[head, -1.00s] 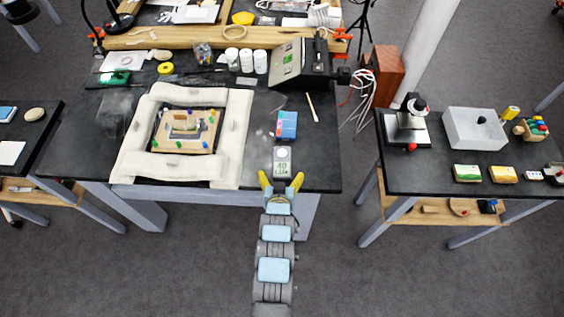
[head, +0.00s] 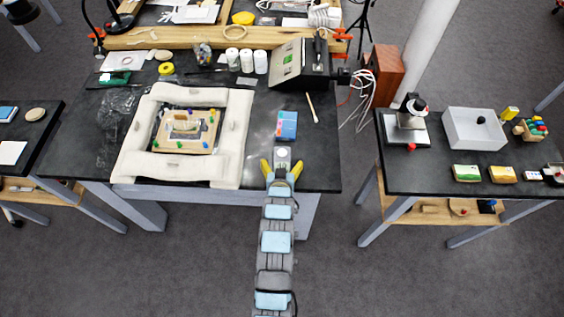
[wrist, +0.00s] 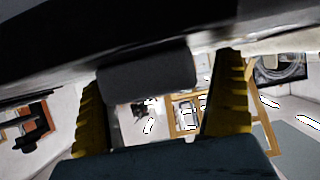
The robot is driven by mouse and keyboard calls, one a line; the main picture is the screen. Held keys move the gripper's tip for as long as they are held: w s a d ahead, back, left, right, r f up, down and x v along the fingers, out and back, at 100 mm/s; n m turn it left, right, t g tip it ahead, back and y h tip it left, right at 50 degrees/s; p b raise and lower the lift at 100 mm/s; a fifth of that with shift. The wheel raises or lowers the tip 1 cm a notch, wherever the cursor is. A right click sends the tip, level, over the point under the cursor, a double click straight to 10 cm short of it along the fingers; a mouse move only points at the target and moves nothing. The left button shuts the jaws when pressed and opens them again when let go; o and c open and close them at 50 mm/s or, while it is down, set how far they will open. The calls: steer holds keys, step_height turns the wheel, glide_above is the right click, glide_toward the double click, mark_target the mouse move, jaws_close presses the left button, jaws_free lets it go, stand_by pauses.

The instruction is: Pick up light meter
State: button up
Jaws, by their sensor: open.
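The light meter (head: 283,154), a small pale device with a round part on top, lies near the front edge of the dark main table in the head view. My gripper (head: 282,165) is open with its yellow fingers on either side of the meter's near part, which the gripper partly hides. In the wrist view the fingers (wrist: 165,95) are apart, and a dark grey block shows between them; I cannot tell if it is the meter. Contact with the fingers cannot be made out.
A blue and red box (head: 286,125) lies just beyond the meter. A white padded frame (head: 235,130) around a gilt fragment (head: 186,128) is to the left. A swab stick (head: 312,107) lies to the right. The table's right front corner is clear.

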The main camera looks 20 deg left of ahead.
steer(key=shift+w+a+f, duration=0.15)
steer(key=shift+w+f, duration=0.05)
steer(key=shift+w, duration=0.35)
steer(key=c, duration=1.4)
